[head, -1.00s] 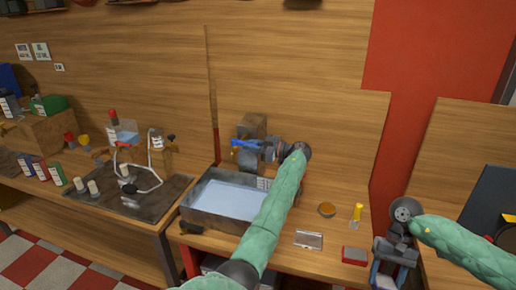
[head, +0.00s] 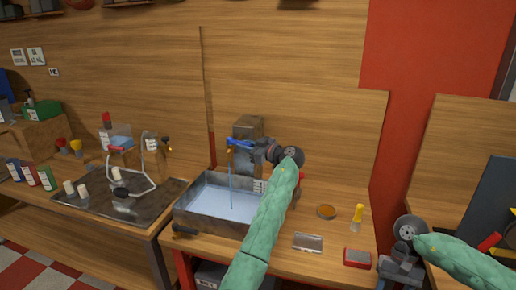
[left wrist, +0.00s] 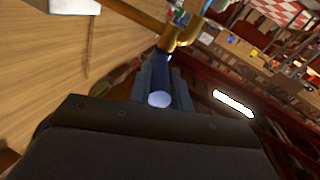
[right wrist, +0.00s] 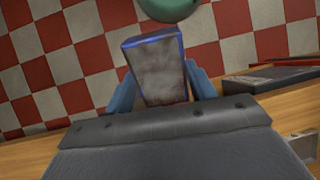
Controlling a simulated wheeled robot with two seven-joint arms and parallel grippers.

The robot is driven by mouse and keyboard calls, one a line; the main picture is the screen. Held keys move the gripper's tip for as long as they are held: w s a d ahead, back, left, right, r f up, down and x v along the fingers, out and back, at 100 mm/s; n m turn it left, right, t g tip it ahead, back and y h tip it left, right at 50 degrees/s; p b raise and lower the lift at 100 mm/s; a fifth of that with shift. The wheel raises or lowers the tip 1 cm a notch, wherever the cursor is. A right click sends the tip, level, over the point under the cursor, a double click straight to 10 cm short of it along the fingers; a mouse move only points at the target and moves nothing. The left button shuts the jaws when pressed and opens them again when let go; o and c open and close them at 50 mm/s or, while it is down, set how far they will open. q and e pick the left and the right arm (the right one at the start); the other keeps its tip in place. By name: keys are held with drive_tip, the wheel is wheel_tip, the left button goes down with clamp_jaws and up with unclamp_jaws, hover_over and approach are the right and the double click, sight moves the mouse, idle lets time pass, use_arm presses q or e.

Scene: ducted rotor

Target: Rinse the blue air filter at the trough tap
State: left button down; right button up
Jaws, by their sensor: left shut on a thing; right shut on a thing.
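My left gripper (head: 262,150) is shut on the blue tap lever (head: 239,143) above the trough (head: 205,222). In the left wrist view the blue lever (left wrist: 161,70) sits between the fingers, in front of the brass tap body (left wrist: 182,37). A thin blue stream of water (head: 231,185) falls from the tap into the trough. My right gripper (right wrist: 160,88) is shut on the air filter (right wrist: 157,68), a block with a blue rim and a dirty grey-brown face. In the head view the right gripper is low at the right, away from the trough, and I cannot make out the filter there.
Right of the trough on the bench are an orange-brown round dish (head: 326,212), a yellow-topped bottle (head: 357,216), a flat metal piece (head: 307,242) and a red box (head: 357,257).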

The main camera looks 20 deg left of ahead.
use_arm(q)
drive_tip(key=shift+f, duration=0.15)
drive_tip(key=c, duration=1.3)
unclamp_jaws()
use_arm(e)
wheel_tip(320, 180, down, 4)
drive_tip(key=b, duration=0.4)
drive_tip(key=shift+f, duration=0.1)
use_arm(q)
drive_tip(key=v, duration=1.2)
use_arm(e)
drive_tip(key=shift+f, duration=0.1)
use_arm(q)
drive_tip(key=shift+w, duration=0.15)
